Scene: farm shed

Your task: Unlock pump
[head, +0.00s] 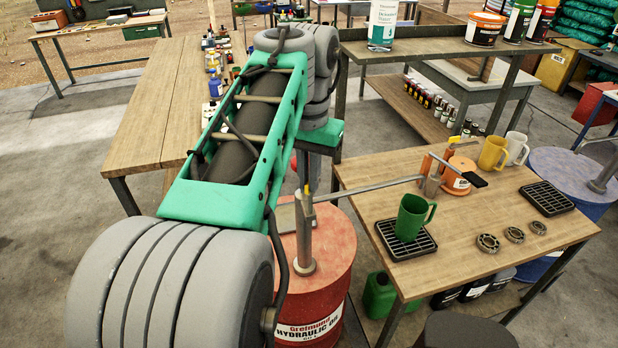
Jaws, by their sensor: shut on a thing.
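A grey hand pump (304,236) stands upright on top of a red hydraulic oil drum (330,275). Its long grey spout (365,187) reaches right over the wooden table to an orange nozzle part. A small yellow piece (306,188) shows at the pump's head. My gripper (308,178) points down at the pump's head, shut at the small yellow piece. My arm partly hides the contact, so the exact hold and the lock's state are unclear. A green mug (412,217) stands on a black drip grate (387,246) right of the pump.
The wooden table (460,240) holds an orange container (461,176), yellow mug (493,153), white mug (517,148), second grate (546,198) and several metal rings. A blue drum (580,175) stands beyond it. A long bench (160,110) stands behind my arm; the left floor is clear.

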